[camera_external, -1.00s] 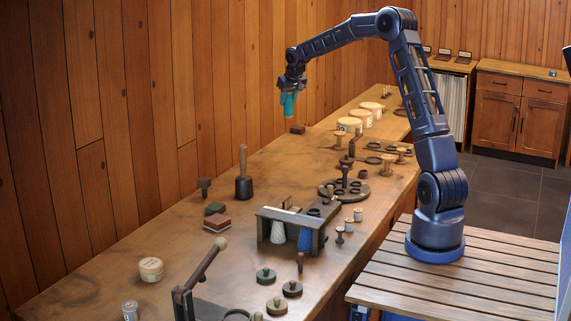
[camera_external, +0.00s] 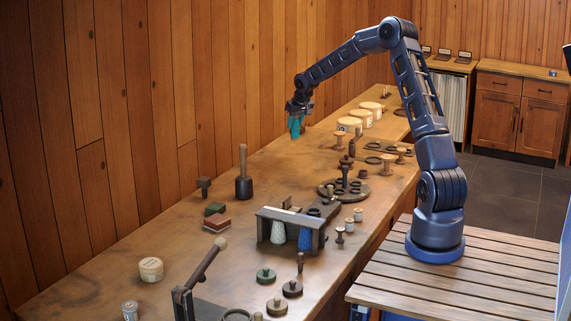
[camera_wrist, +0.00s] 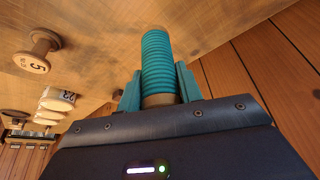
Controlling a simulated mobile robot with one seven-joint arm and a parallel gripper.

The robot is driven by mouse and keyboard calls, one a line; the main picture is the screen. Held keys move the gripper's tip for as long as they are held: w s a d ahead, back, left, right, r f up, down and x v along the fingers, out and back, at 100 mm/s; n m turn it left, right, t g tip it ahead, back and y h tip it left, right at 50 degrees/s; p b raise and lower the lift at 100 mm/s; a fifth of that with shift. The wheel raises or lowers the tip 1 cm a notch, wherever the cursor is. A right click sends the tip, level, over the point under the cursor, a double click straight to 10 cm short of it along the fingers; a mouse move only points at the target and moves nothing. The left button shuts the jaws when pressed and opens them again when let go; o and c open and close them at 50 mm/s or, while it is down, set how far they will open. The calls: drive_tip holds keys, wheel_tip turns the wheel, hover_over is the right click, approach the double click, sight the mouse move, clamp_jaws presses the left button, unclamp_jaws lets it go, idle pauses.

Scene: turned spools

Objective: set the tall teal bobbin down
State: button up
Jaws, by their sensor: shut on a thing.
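The tall teal bobbin (camera_wrist: 157,65) is a ribbed teal cylinder with brownish ends, between the two teal fingers of my gripper (camera_wrist: 158,88) in the wrist view. My gripper is shut on it. In the external view my gripper (camera_external: 297,112) is over the far part of the workbench (camera_external: 215,255), near the plank wall. The teal bobbin (camera_external: 296,126) hangs below it there. I cannot tell for certain whether its lower end touches the bench; it looks close to the top.
A wooden spool marked 5 (camera_wrist: 36,52) stands nearby in the wrist view. Round pale tubs (camera_external: 349,124) stand at the far right of the bench. A wooden spool (camera_external: 337,139) is right of my gripper. A dark mallet (camera_external: 243,178) stands nearer. Bench between is bare.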

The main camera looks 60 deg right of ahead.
drive_tip(key=shift+f, duration=4.2)
drive_tip(key=shift+f, duration=0.1)
drive_tip(key=o, duration=1)
drive_tip(key=v, duration=1.2)
drive_tip(key=s+a+r+n, duration=0.1)
drive_tip(key=s+a+r, duration=0.45)
drive_tip(key=a, duration=0.35)
drive_tip(key=s+a+r+n, duration=0.1)
drive_tip(key=s+a+r, duration=0.45)
drive_tip(key=a, duration=0.35)
drive_tip(key=s+a+r+n, duration=0.1)
drive_tip(key=s+a+r, duration=0.45)
drive_tip(key=a, duration=0.45)
drive_tip(key=s+a+n, duration=0.1)
drive_tip(key=s+a, duration=0.4)
drive_tip(key=s, duration=0.4)
drive_tip(key=s+a+n+y, duration=0.1)
drive_tip(key=s+a, duration=0.4)
drive_tip(key=s, duration=0.4)
drive_tip(key=s+a+n+y, duration=0.1)
drive_tip(key=s+a, duration=0.4)
drive_tip(key=s, duration=0.4)
drive_tip(key=shift+s+r+t, duration=0.4)
drive_tip(key=shift+r, duration=0.05)
